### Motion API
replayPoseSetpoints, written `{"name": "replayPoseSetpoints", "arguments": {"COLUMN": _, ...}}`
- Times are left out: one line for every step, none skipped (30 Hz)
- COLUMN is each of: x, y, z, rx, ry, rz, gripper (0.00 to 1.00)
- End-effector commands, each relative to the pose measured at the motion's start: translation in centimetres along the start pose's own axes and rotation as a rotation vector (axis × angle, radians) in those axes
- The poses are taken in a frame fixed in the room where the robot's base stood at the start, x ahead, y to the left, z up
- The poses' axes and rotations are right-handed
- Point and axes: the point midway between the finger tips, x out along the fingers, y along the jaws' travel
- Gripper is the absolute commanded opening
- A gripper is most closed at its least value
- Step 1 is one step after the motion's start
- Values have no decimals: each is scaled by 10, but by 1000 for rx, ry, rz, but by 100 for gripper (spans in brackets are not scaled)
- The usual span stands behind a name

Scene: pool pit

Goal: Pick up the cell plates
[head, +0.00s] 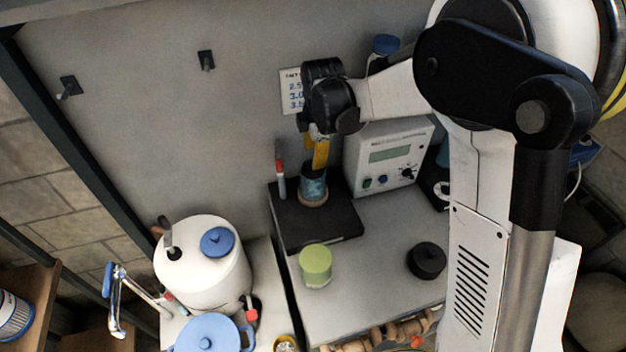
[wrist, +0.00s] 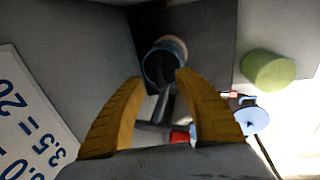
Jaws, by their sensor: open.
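I cannot tell for sure which item is the cell plates. A small blue-grey round cup or stack with a tan base (head: 313,188) stands on a black mat (head: 345,224). My gripper (head: 320,154), with yellow fingers, points down just above it. In the wrist view the open fingers (wrist: 160,82) are apart and empty. The round blue-grey item (wrist: 178,46) lies just beyond the tips, looking hollow and dark inside. A dark rod-like shape shows between the fingers, partly hidden. I cannot tell whether the fingers touch anything.
A white meter box (head: 388,157) stands close right of the mat. A red-capped marker (head: 281,180) stands upright left of my gripper. A green-lidded jar (head: 315,264) and black round lid (head: 427,260) are in front. A white blue-lidded vessel (head: 203,265) is left.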

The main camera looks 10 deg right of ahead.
Motion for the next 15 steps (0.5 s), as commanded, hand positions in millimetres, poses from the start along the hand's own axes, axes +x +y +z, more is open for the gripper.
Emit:
{"name": "replayPoseSetpoints", "arguments": {"x": 9, "y": 1, "z": 0, "rx": 0, "ry": 0, "rz": 0, "gripper": 38}}
{"name": "replayPoseSetpoints", "arguments": {"x": 14, "y": 1, "z": -1, "rx": 0, "ry": 0, "rz": 0, "gripper": 38}}
{"name": "replayPoseSetpoints", "arguments": {"x": 21, "y": 2, "z": -1, "rx": 0, "ry": 0, "rz": 0, "gripper": 38}}
{"name": "replayPoseSetpoints", "arguments": {"x": 26, "y": 2, "z": -1, "rx": 0, "ry": 0, "rz": 0, "gripper": 38}}
{"name": "replayPoseSetpoints", "arguments": {"x": 31, "y": 2, "z": -1, "rx": 0, "ry": 0, "rz": 0, "gripper": 38}}
{"name": "replayPoseSetpoints", "arguments": {"x": 36, "y": 2, "z": -1, "rx": 0, "ry": 0, "rz": 0, "gripper": 38}}
{"name": "replayPoseSetpoints", "arguments": {"x": 39, "y": 2, "z": -1, "rx": 0, "ry": 0, "rz": 0, "gripper": 38}}
{"name": "replayPoseSetpoints", "arguments": {"x": 41, "y": 2, "z": -1, "rx": 1, "ry": 0, "rz": 0, "gripper": 38}}
{"name": "replayPoseSetpoints", "arguments": {"x": 43, "y": 2, "z": -1, "rx": 1, "ry": 0, "rz": 0, "gripper": 38}}
{"name": "replayPoseSetpoints", "arguments": {"x": 43, "y": 2, "z": -1, "rx": 1, "ry": 0, "rz": 0, "gripper": 38}}
{"name": "replayPoseSetpoints", "arguments": {"x": 42, "y": 2, "z": -1, "rx": 1, "ry": 0, "rz": 0, "gripper": 38}}
{"name": "replayPoseSetpoints", "arguments": {"x": 42, "y": 2, "z": -1, "rx": 1, "ry": 0, "rz": 0, "gripper": 38}}
{"name": "replayPoseSetpoints", "arguments": {"x": 42, "y": 2, "z": -1, "rx": 1, "ry": 0, "rz": 0, "gripper": 38}}
{"name": "replayPoseSetpoints", "arguments": {"x": 42, "y": 2, "z": -1, "rx": 1, "ry": 0, "rz": 0, "gripper": 38}}
{"name": "replayPoseSetpoints", "arguments": {"x": 42, "y": 2, "z": -1, "rx": 1, "ry": 0, "rz": 0, "gripper": 31}}
